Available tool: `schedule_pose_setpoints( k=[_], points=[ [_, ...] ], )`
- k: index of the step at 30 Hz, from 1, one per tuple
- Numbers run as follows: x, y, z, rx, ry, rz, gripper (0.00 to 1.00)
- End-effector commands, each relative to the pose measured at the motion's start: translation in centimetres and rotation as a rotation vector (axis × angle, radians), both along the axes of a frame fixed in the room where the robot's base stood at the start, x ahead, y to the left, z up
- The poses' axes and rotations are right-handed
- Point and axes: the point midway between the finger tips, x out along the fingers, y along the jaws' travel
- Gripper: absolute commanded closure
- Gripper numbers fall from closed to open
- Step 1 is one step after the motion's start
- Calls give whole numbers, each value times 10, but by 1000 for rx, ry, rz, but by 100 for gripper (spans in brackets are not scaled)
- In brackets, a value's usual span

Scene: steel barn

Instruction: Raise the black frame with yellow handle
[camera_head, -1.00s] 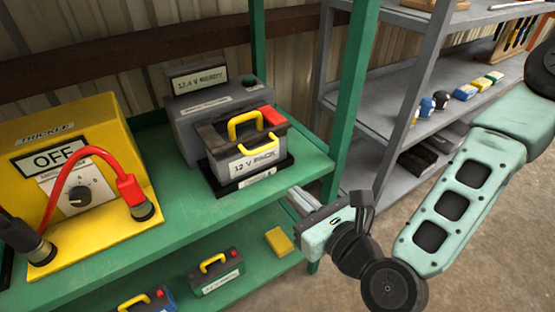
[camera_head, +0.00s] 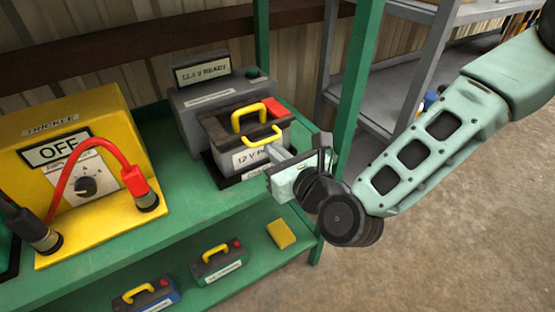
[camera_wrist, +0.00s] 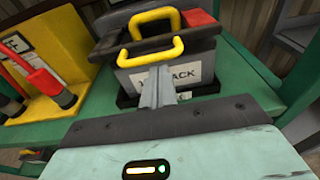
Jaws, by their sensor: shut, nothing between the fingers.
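The black frame (camera_head: 222,133) runs around the top of the grey battery pack labelled 12 V PACK, and in the wrist view (camera_wrist: 115,42) it is level. Its yellow handle (camera_head: 262,148) juts out at the front; in the wrist view (camera_wrist: 178,48) it is a U-shaped bar. A second yellow handle (camera_head: 248,114) stands on the pack's top behind it. My gripper (camera_head: 279,153) is shut and empty, its fingers (camera_wrist: 157,72) in front of the pack's label, just below the front handle's bar. I cannot tell whether they touch it.
The pack stands in a black tray (camera_wrist: 128,101) on the green shelf (camera_head: 185,215), before a grey tester (camera_head: 183,122). A green post (camera_head: 356,90) rises close behind my wrist. The yellow charger (camera_head: 35,120) with cables is at left. Small batteries and a yellow block (camera_head: 281,233) lie below.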

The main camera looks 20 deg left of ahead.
Motion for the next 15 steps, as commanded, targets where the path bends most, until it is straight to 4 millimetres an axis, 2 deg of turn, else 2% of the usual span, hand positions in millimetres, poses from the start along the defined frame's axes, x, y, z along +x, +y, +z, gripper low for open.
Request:
schedule_pose_setpoints(
  k=[15],
  points=[
    [-1, -1, 5, -4, 5, 0, 100]
  ],
)
